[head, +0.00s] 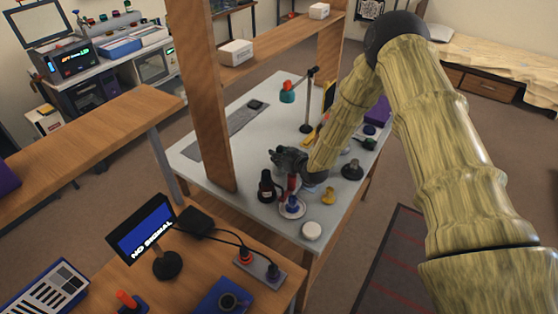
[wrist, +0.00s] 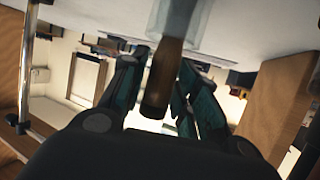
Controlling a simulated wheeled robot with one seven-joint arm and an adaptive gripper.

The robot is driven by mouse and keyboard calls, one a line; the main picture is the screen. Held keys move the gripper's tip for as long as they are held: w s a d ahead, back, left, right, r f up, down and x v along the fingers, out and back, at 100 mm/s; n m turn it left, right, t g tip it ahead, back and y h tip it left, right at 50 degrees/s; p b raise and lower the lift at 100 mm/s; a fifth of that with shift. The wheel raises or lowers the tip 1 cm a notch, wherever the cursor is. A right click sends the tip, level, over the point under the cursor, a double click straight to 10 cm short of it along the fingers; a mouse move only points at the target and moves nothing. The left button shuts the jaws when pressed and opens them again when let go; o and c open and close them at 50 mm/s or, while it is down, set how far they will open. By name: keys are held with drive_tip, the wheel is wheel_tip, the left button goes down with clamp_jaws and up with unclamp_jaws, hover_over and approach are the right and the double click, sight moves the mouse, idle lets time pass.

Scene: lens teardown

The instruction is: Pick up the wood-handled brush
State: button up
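In the wrist view, the brush's brown wooden handle (wrist: 163,80) runs up the picture and meets a pale, partly see-through section (wrist: 190,20) cut off by the top edge. My gripper (wrist: 160,62) has one dark teal finger on each side of the handle. The fingers lean in close to it, with a thin gap seeming to show on the left; I cannot tell whether they press on it. In the head view, my dark gripper (head: 288,160) is over the near part of the grey-white table (head: 205,150), and I cannot make out the brush clearly.
A dark bottle (head: 266,188), a blue item on a white dish (head: 292,208), a yellow piece (head: 328,196) and a white round item (head: 311,231) crowd around my gripper. A wooden post (head: 210,100) rises at left. A lamp stand (head: 307,105) is behind.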

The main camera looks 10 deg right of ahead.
drive_tip(key=c, duration=0.4)
drive_tip(key=shift+r, duration=0.1)
